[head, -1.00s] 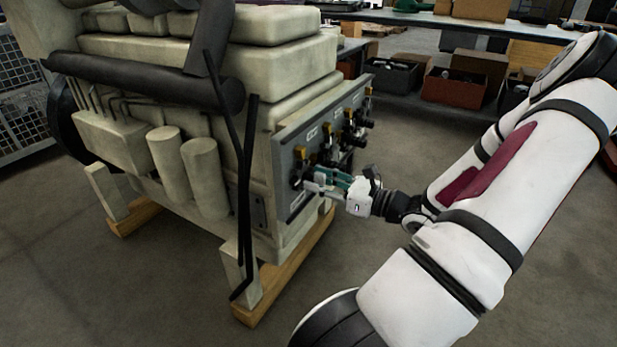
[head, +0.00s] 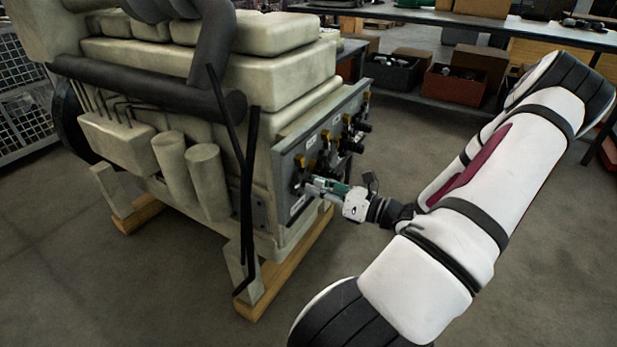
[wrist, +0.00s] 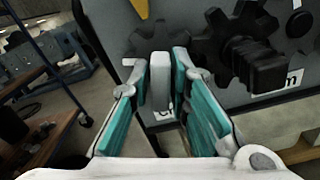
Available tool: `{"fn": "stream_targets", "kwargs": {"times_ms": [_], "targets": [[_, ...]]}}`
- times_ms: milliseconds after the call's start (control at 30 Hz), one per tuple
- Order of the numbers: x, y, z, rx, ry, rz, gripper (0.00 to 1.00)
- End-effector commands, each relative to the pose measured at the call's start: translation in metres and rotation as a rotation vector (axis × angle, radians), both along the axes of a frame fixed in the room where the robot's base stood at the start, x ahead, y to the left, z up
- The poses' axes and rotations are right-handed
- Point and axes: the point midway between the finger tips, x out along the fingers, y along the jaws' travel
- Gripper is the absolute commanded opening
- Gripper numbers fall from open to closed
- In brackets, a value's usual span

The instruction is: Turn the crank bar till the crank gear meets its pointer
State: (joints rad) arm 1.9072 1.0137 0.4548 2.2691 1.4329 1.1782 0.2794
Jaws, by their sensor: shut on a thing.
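My gripper (head: 316,187) reaches the lower near end of the grey panel on the engine's end face. In the wrist view its teal-padded fingers (wrist: 160,80) are closed around the pale grey crank bar (wrist: 160,70), which stands upright between them. A dark gear (wrist: 152,36) shows behind the bar, partly hidden by it and by the fingers. A yellow pointer (wrist: 140,8) is above this gear, cut off by the top edge. I cannot make out a mark on the gear or whether it lines up with the pointer.
Another dark gear (wrist: 238,32) with a ribbed black knob (wrist: 258,65) sits close to the right of the fingers. The panel (head: 290,205) carries several yellow pointers. The engine stands on wooden blocks (head: 262,292). Shelves with boxes (head: 455,86) stand behind; the floor between is open.

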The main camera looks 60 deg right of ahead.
Motion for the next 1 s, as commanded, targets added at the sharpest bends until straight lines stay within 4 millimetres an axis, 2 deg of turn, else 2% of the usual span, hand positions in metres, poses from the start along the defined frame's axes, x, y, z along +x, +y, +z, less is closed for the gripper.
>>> {"fn": "stream_targets", "kwargs": {"times_ms": [267, 700, 1000], "targets": [[0.0001, -0.001, 0.0001, 0.004, -0.001, -0.003, 0.0], [-0.0004, -0.001, 0.0021, 0.298, 0.023, -0.003, 0.0], [-0.0001, -0.0014, -0.0001, 0.313, 0.024, -0.003, 0.0]]}}
